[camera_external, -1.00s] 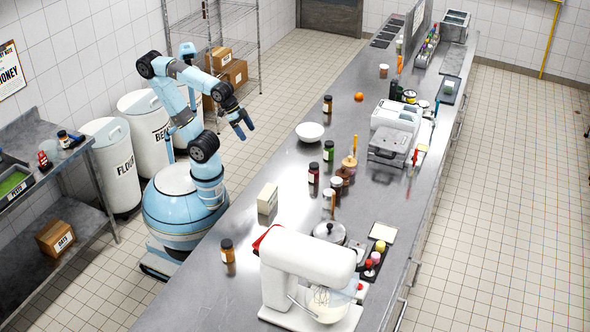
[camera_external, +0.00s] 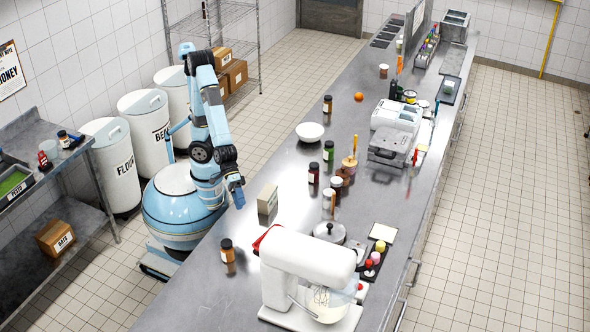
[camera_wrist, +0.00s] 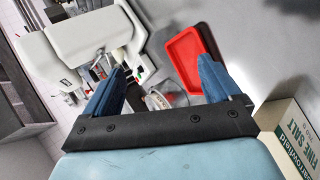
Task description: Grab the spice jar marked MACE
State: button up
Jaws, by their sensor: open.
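Several spice jars with dark lids stand on the steel counter (camera_external: 203,300); their label words are too small to read, so I cannot tell which is MACE. An orange-brown jar (camera_external: 228,250) stands at the counter's near left edge. A similar brown jar (camera_external: 327,104) stands farther back, a dark red jar (camera_external: 313,174) and a green jar (camera_external: 328,151) near the middle. My gripper (camera_external: 237,193) is above the counter's left edge, left of the salt box. In the wrist view my gripper (camera_wrist: 165,82) is open, with nothing between its blue fingers.
A salt box (camera_external: 267,199) stands close to my gripper; it also shows in the wrist view (camera_wrist: 291,128). A white stand mixer (camera_external: 308,262) and a red tray (camera_wrist: 184,57) are nearby. A white bowl (camera_external: 310,132) stands farther back.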

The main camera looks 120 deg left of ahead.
jog(key=s+d+r+n+h, duration=0.2)
jog(key=d+r+n+h, duration=0.15)
jog(key=d+n, duration=0.5)
notch_tip(320, 180, up, 10)
jog(key=d+n+t+h, duration=0.3)
jog(key=n+t, duration=0.1)
jog(key=n, duration=0.4)
send_near(229, 256)
jog(key=shift+w+d, duration=0.5)
jog(key=shift+d, duration=0.05)
jog(key=shift+x, duration=3.8)
jog(key=shift+c, duration=0.3)
